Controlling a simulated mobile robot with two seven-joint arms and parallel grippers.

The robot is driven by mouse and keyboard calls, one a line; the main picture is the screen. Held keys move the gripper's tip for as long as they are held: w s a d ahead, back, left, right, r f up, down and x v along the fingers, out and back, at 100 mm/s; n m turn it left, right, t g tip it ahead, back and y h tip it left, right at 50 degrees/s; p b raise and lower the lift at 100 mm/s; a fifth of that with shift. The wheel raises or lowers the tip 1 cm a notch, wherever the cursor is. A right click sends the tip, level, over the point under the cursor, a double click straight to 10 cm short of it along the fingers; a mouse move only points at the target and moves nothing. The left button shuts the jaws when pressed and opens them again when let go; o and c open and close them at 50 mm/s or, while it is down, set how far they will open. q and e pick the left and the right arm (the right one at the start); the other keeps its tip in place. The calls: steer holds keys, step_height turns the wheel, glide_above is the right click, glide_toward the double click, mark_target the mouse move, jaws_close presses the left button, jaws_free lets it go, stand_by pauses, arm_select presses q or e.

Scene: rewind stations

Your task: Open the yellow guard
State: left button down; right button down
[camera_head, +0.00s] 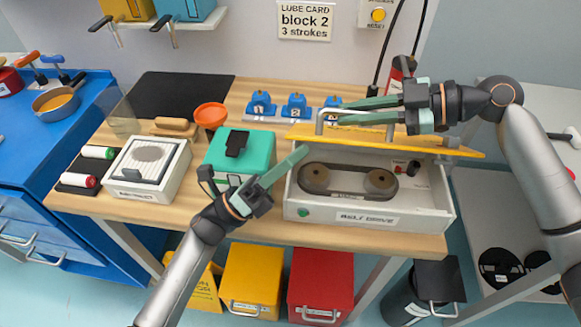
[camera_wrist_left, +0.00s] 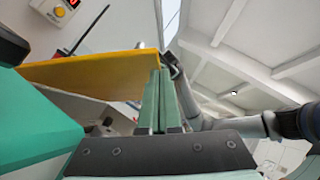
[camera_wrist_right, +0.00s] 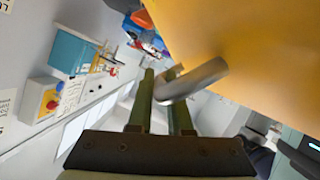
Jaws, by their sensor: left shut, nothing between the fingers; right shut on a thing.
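The yellow guard (camera_head: 390,140) is raised over the back of the white belt drive box (camera_head: 375,217). Its slope is hard to judge. Below it the belt and two round pulleys (camera_head: 348,180) show uncovered. My right gripper (camera_head: 345,112) is shut on the guard's grey handle (camera_head: 322,118); the handle also shows between its fingers in the right wrist view (camera_wrist_right: 192,82). My left gripper (camera_head: 300,153) is shut and empty by the box's left side, tips just below the guard's left end. The left wrist view shows the guard (camera_wrist_left: 90,73) close to its fingertips (camera_wrist_left: 160,75).
A teal machine (camera_head: 240,155) stands close left of my left gripper. Blue numbered blocks (camera_head: 296,105) stand behind the guard. An orange bowl (camera_head: 211,115) and a white box (camera_head: 148,168) are farther left. Yellow and red bins (camera_head: 320,285) sit below the bench.

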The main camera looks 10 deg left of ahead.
arm_select(q)
steer(key=shift+w+a+r, duration=0.1)
steer(key=shift+w+r, duration=0.3)
steer(key=shift+r, duration=0.25)
arm_select(e)
steer(key=shift+a+f, duration=0.1)
arm_select(q)
steer(key=shift+r, duration=0.1)
arm_select(e)
steer(key=c, duration=0.8)
jaws_free()
steer(key=shift+f, duration=0.1)
steer(key=shift+c, duration=0.2)
